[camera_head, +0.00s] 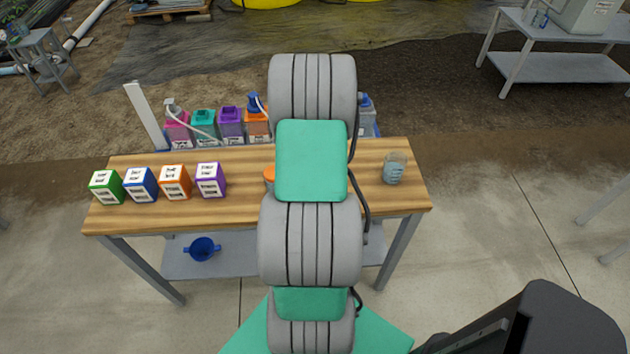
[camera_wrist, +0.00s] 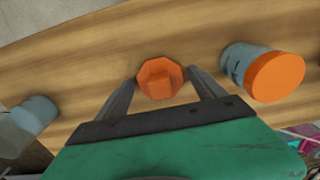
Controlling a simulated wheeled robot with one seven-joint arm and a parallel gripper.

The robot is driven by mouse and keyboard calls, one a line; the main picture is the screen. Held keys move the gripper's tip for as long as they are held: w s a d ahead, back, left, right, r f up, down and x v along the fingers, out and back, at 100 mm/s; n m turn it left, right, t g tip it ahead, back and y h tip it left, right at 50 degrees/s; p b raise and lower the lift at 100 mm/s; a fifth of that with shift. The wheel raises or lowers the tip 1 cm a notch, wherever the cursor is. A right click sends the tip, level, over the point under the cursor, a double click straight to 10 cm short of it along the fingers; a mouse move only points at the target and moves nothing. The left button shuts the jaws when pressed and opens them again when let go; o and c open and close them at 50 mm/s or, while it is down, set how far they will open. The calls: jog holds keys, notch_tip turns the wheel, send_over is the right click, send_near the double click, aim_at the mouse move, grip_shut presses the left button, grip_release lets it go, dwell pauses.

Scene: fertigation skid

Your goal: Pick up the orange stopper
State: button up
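The orange stopper (camera_wrist: 159,77) shows in the wrist view as an eight-sided orange disc with a raised knob, on the wooden table. My gripper (camera_wrist: 161,80) is open, with one finger on either side of the stopper and a small gap at each side. I cannot tell how far above the table the fingertips are. In the head view my arm hides the gripper and the stopper. A grey cylinder with an orange top (camera_wrist: 262,74) is right of the right finger in the wrist view; an orange edge beside my arm in the head view appears to be it (camera_head: 269,174).
A beaker of bluish liquid (camera_head: 394,168) stands at the table's right. Small green, blue, orange and purple boxes (camera_head: 175,182) stand at the left. Several coloured bottles (camera_head: 205,126) line the back. A blue container (camera_head: 202,249) is on the lower shelf. The wooden table (camera_head: 240,208) is clear along its front.

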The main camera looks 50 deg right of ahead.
jog(key=c, duration=1.2)
